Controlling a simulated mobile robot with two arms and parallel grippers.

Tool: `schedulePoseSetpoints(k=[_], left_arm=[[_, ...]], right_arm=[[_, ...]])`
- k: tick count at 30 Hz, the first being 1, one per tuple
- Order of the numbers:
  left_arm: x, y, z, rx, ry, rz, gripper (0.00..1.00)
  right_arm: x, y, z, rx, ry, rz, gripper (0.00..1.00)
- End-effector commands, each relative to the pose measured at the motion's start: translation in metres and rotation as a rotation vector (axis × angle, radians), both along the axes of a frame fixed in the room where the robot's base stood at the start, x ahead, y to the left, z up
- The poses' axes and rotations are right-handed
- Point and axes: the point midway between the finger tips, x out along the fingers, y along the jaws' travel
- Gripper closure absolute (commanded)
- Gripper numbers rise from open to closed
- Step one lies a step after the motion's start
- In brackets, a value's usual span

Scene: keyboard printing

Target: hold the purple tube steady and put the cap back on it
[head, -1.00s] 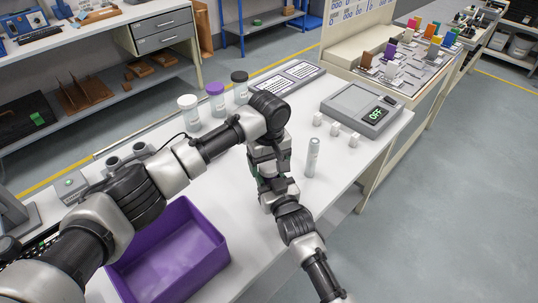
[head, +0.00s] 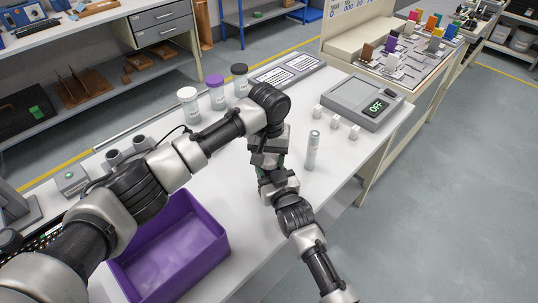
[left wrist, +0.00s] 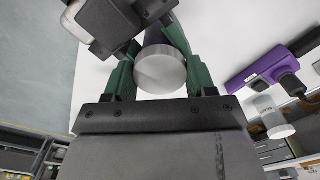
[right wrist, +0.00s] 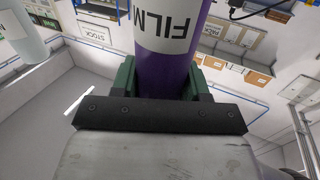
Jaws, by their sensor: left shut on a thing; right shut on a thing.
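The purple tube (right wrist: 165,65) with a white "FILM" label fills the top of the right wrist view. My right gripper (right wrist: 166,88) is shut on its purple end. My left gripper (left wrist: 160,68) is shut on a round pale-grey cap (left wrist: 161,73), with a dark body just beyond it. I cannot tell whether cap and tube touch. In the head view my left gripper (head: 266,158) is close above my right gripper (head: 270,178) over the table, and the arms hide tube and cap. Part of my right gripper shows in the left wrist view (left wrist: 112,22).
A clear vial (head: 312,152) stands right of the grippers. A purple bin (head: 222,248) is at the front left. White-, purple- and black-lidded jars (head: 217,98) stand behind, with a scale (head: 350,97) and several small white cubes (head: 336,121) at the right.

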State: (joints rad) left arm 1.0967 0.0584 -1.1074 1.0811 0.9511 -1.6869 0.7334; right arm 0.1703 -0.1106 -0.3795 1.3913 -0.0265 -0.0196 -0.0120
Motion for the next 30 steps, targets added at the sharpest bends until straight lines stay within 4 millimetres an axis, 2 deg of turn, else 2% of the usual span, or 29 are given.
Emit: schedulePoseSetpoints(k=[6,12,14,18,19,24,30], left_arm=[[-0.0002,0.0001,-0.0003,-0.001,0.001,-0.511,0.73],[0.0002,0.0005,-0.0005,-0.001,0.0,-0.941,0.73],[0.0003,0.0006,-0.0005,-0.001,0.0,-1.033,0.73],[0.0004,0.0007,-0.0005,-0.001,0.0,-1.03,0.73],[0.0004,0.0007,-0.0005,-0.001,0.0,-1.03,0.43],[0.0004,0.0008,-0.0006,-0.001,0.0,-1.029,0.17],[-0.0003,0.0001,-0.0006,-0.003,0.002,-1.029,0.15]], right_arm=[[0.0,0.0,0.0001,0.0,0.0,0.0,1.0],[0.0,-0.0001,0.0,0.001,0.0,0.0,1.0],[0.0,-0.0001,0.0,0.001,0.0,0.0,1.0],[0.0,-0.0001,0.0,0.001,0.0,0.0,1.0],[0.0,-0.0001,0.0,0.001,0.0,0.0,1.0],[0.0,-0.0001,0.0,0.0,0.0,0.0,1.0],[0.0003,-0.0003,0.0001,0.0,0.0,-0.001,1.0]])
